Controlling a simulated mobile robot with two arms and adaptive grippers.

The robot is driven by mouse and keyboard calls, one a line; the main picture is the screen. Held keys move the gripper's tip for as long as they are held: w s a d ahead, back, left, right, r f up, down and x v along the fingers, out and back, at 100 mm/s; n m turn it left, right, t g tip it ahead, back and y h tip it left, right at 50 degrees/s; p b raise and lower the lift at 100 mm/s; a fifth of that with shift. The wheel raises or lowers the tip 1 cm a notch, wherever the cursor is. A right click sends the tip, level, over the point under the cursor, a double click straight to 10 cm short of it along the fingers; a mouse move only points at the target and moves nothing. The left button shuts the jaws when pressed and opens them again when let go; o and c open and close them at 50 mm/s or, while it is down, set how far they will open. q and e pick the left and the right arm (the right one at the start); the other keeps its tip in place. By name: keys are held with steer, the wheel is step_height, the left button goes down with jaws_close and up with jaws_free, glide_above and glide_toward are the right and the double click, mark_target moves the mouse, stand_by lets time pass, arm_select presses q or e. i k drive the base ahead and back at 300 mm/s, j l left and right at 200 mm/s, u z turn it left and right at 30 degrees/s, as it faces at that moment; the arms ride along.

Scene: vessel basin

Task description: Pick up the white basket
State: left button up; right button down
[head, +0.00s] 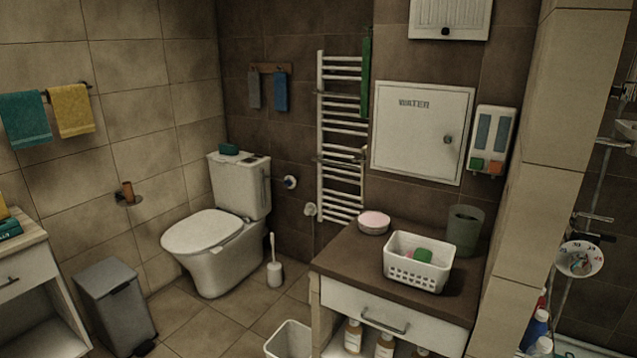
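The white basket (415,275) stands upright on the dark brown top of a cabinet (350,262), right of the middle in the head view. It has rows of holes in its side. A green item (422,255) and something pinkish lie inside it; the rest of its contents are hidden by its walls. Neither of my grippers is in view, and nothing is touching the basket.
On the cabinet top, a round pink-topped container (374,222) stands behind left of the basket and a grey-green cup (464,229) behind right. A tiled wall edge (520,200) rises at the right. A white bin (289,340) stands on the floor left of the cabinet.

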mark_target(431, 277)
steer(key=i+j+z, duration=0.1)
steer(key=z, duration=0.75)
